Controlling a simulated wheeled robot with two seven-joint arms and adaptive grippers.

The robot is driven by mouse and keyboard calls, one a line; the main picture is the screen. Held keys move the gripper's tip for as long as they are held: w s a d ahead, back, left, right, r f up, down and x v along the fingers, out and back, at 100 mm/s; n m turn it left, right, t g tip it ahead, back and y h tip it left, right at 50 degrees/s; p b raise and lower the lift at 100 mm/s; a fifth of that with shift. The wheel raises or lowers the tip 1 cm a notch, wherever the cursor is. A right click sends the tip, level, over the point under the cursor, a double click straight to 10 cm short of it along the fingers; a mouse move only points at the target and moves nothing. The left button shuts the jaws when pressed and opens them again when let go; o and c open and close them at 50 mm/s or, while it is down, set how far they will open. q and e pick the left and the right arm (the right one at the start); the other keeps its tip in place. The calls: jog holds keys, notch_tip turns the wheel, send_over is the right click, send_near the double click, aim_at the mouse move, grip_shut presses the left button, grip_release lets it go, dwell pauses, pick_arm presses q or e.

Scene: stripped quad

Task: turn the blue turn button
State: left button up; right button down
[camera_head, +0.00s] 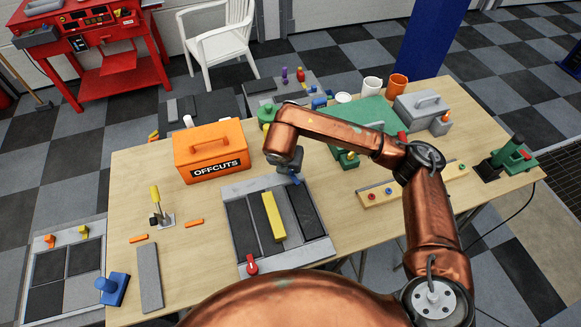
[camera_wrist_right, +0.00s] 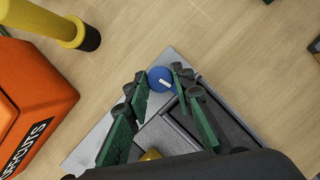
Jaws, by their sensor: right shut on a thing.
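The blue turn button (camera_head: 295,180) sits at the far edge of a grey plate (camera_head: 236,190) on the wooden table, mostly hidden by my right gripper in the head view. In the right wrist view it is a round blue knob (camera_wrist_right: 157,75) with a white mark. My right gripper (camera_head: 289,171) points down over it. In the wrist view its green-padded fingers (camera_wrist_right: 161,84) stand on either side of the knob, shut on it. My left gripper is not in view.
The plate bears dark strips, a yellow bar (camera_head: 274,216) and a red turn button (camera_head: 252,264) at its near corner. An orange OFFCUTS box (camera_head: 211,150) stands close to the left of my right gripper. A yellow-handled clamp (camera_head: 156,205) stands farther left.

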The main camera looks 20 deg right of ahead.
jog(key=shift+m+g+h, duration=0.3)
jog(key=shift+m+h, duration=0.1)
jog(key=shift+m, duration=0.8)
jog(key=c, duration=1.7)
grip_release()
jog(key=shift+o, duration=0.2)
jog(key=shift+a+r, duration=0.1)
jog(key=v, duration=1.1)
jog(key=shift+r, duration=0.35)
jog(key=shift+a, duration=0.15)
